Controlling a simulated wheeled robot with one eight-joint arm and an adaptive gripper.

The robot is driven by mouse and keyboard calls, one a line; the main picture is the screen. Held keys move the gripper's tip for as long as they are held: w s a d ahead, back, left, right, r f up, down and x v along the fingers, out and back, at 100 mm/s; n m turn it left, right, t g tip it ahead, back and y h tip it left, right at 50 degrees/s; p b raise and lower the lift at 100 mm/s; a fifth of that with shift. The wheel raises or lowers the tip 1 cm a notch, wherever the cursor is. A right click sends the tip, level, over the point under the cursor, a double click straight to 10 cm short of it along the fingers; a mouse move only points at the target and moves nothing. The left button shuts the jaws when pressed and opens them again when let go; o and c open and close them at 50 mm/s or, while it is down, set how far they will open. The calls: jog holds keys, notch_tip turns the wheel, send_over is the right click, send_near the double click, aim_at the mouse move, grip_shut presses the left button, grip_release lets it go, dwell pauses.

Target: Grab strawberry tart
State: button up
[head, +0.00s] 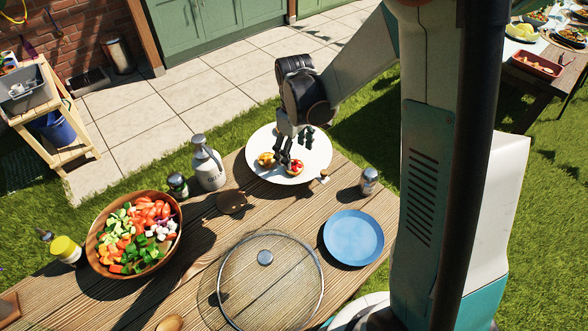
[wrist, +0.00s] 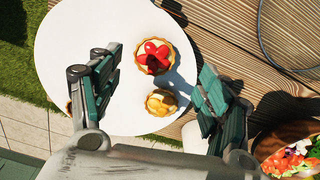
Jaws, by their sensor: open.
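The strawberry tart (wrist: 153,57), a small crust topped with red fruit, sits on the white round plate (wrist: 70,70). In the head view the strawberry tart (head: 296,167) is at the plate's front edge side, beside my gripper (head: 295,148). An orange-topped tart (wrist: 160,102) stands close to it and also shows in the head view (head: 266,160). In the wrist view my gripper (wrist: 152,92) is open, its fingers apart on either side. The orange-topped tart lies between the fingers, with the strawberry tart just beyond it towards the top. Neither tart appears gripped.
A wooden bowl of chopped vegetables (head: 98,245), a grey jug (head: 208,165), a small dark jar (head: 178,186) and a wooden spoon (head: 232,201) are left of the plate. A glass lid (head: 265,290), a blue plate (head: 353,237) and a shaker (head: 369,180) are in front.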

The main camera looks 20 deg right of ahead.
aim_at(294, 165)
jog(key=shift+w+d+f+b, duration=0.15)
jog(key=shift+f+b, duration=0.45)
jog(key=shift+f, duration=1.05)
jog(key=shift+w+a+f+b, duration=0.1)
jog(key=shift+w+f+b, duration=0.35)
jog(key=shift+f, duration=1.15)
jog(key=shift+s, duration=0.2)
jog(key=c, duration=1.1)
